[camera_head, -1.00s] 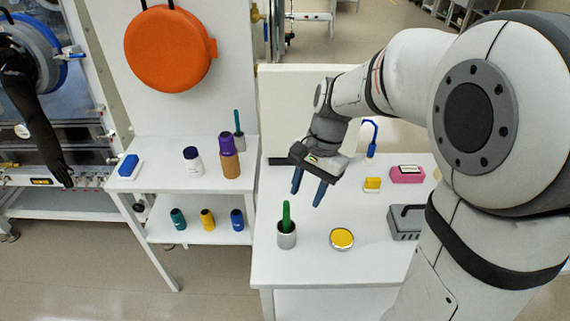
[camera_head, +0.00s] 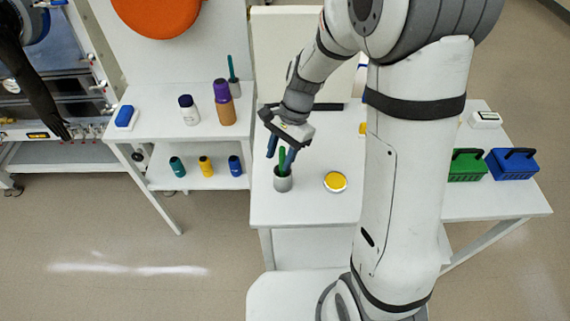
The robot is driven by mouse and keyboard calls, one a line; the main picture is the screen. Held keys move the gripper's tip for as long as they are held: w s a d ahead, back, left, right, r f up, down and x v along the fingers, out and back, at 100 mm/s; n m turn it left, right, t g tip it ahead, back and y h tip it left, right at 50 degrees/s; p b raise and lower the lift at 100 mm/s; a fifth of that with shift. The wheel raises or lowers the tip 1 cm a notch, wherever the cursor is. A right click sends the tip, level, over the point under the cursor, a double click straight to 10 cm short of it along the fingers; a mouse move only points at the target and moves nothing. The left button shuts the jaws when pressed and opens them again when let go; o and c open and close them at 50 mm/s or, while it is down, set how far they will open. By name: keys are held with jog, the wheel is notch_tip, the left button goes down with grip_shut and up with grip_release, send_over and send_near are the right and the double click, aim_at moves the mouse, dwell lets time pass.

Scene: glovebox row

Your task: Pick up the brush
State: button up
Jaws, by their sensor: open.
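A green handle (camera_head: 282,155) stands up out of a small grey metal cup (camera_head: 283,184) near the front left of the white table. It may be the brush; any bristles are hidden. My gripper (camera_head: 280,154) points down above the cup with its two blue fingers apart. In this view one finger shows to the left of the green handle and the other at its right, partly overlapping it. I cannot tell whether they touch it. A second, teal handle (camera_head: 231,67) stands in a grey cup (camera_head: 234,88) on the left shelf.
A round yellow-topped tin (camera_head: 335,182) lies right of the cup. Green (camera_head: 467,166) and blue (camera_head: 512,164) baskets stand at right. My arm hides the middle of the table.

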grip_shut()
dwell(0.4)
